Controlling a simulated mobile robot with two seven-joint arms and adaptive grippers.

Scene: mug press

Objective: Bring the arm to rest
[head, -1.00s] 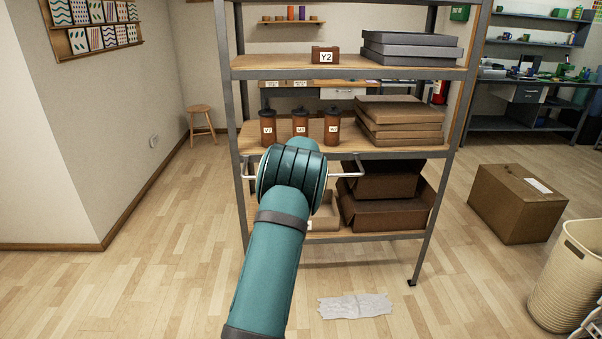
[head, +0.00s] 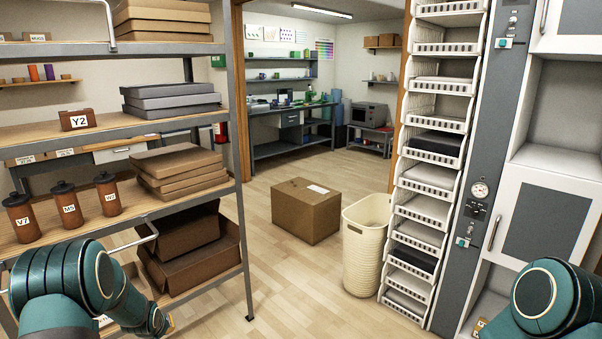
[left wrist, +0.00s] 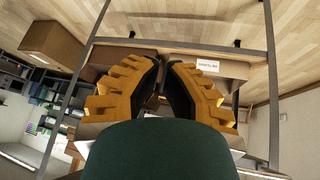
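My left arm enters the head view at the lower left, close in front of the open shelf rack (head: 240,200). The left gripper (left wrist: 164,68) shows in the left wrist view. Its orange, notched fingers with dark inner sides lean toward each other at the tips, with a narrow gap between them. I see nothing held in that gap. A dark green rounded part of my own covers the lower middle of this view. A rounded joint of my right arm is at the lower right of the head view.
The rack holds brown canisters (head: 66,208), box Y2 (head: 78,119), flat grey boxes (head: 172,100) and cartons (head: 190,255). A carton (head: 305,212) and a cream basket (head: 366,245) stand on the floor. A tall tray tower (head: 430,175) is at the right. Floor between rack and carton is clear.

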